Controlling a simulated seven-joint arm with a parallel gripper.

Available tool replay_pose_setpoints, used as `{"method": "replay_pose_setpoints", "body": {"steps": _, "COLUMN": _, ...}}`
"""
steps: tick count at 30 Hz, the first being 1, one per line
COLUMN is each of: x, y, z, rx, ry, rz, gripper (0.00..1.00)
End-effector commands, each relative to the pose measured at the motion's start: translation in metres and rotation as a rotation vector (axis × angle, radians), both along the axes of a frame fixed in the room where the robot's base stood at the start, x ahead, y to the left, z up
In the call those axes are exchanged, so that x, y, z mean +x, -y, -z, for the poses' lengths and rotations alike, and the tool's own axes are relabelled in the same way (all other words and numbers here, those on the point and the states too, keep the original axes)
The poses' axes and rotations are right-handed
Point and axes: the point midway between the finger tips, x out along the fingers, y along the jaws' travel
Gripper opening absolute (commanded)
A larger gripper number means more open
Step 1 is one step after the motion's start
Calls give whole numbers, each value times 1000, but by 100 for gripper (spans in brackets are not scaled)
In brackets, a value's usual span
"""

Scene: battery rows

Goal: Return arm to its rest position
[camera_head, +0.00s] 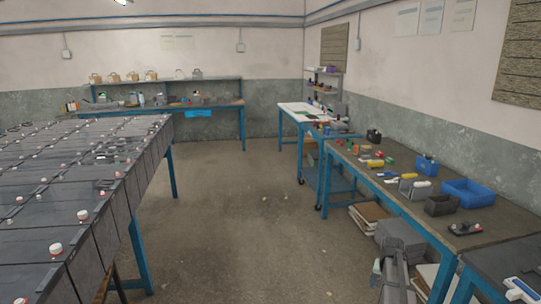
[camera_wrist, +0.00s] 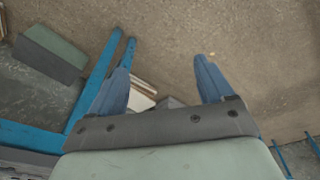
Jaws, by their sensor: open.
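In the wrist view my gripper (camera_wrist: 163,64) is open. Its two blue-grey fingers stand wide apart with nothing between their tips. Bare floor (camera_wrist: 180,35) shows beyond the fingertips. Blue table framing (camera_wrist: 100,75) is close beside the left finger in the picture; I cannot tell how far apart they are in depth. In the head view I cannot make out the gripper clearly.
Rows of grey batteries (camera_head: 60,190) fill the left side. A workbench (camera_head: 400,195) with blue bins (camera_head: 470,192) and small parts runs along the right. A shelved bench (camera_head: 165,107) stands at the back. The middle floor (camera_head: 235,210) is mostly clear.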

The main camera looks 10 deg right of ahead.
Motion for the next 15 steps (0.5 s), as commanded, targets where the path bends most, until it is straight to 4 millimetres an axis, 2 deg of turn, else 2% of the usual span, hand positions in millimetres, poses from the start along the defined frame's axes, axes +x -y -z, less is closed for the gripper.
{"method": "replay_pose_setpoints", "body": {"steps": 1, "x": -2, "y": -31, "z": 10, "rx": 8, "ry": -9, "rz": -42, "gripper": 81}}
{"method": "replay_pose_setpoints", "body": {"steps": 3, "x": -1, "y": -65, "z": 21, "rx": 16, "ry": -19, "rz": -96, "gripper": 81}}
{"method": "replay_pose_setpoints", "body": {"steps": 8, "x": -7, "y": -141, "z": 45, "rx": 34, "ry": -43, "rz": -216, "gripper": 81}}
{"method": "replay_pose_setpoints", "body": {"steps": 15, "x": -33, "y": -246, "z": 76, "rx": 57, "ry": -81, "rz": -396, "gripper": 81}}
